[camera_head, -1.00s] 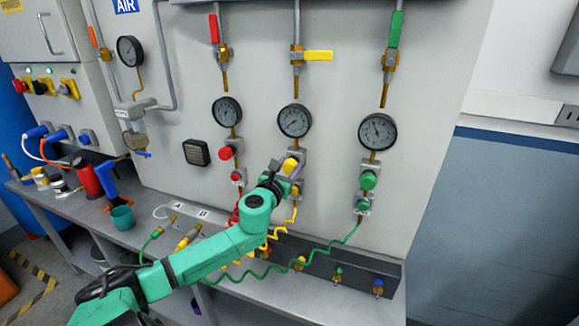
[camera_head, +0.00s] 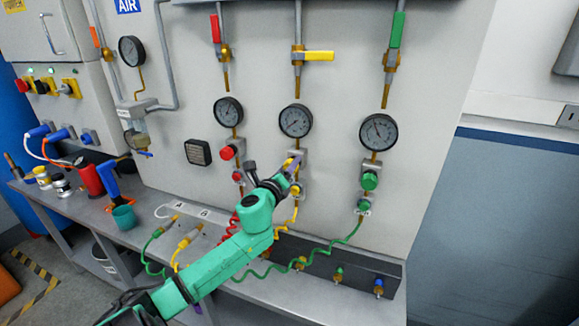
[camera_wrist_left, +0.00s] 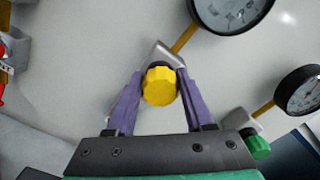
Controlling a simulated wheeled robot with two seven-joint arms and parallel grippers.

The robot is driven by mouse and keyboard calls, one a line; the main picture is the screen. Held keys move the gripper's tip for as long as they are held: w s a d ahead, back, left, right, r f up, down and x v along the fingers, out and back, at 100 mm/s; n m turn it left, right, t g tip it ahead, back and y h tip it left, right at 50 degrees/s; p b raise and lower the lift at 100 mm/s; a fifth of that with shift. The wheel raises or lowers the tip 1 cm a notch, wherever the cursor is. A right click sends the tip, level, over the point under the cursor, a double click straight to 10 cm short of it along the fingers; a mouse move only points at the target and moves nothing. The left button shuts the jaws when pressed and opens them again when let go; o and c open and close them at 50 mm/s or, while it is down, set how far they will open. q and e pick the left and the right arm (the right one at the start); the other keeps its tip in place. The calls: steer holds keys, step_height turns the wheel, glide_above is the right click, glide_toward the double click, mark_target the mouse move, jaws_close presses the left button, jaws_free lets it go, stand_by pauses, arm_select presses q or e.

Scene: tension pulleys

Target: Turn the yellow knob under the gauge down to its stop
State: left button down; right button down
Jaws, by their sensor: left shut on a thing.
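The yellow knob (camera_wrist_left: 160,86) sits on a grey bracket under the middle gauge (camera_head: 296,120). In the head view the knob (camera_head: 290,161) is partly hidden by my gripper. My left gripper (camera_wrist_left: 158,88) has its purple fingers on both sides of the knob in the left wrist view and is shut on it. In the head view my left gripper (camera_head: 293,168) reaches up to the knob from below left. The gauge needle is too small to read.
A red knob (camera_head: 228,152) and a green knob (camera_head: 370,181) flank the yellow one under their own gauges. Coiled red, yellow and green hoses hang below.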

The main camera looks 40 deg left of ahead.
arm_select(q)
steer(key=shift+n, duration=1.2)
steer(key=shift+c, duration=1.4)
jaws_free()
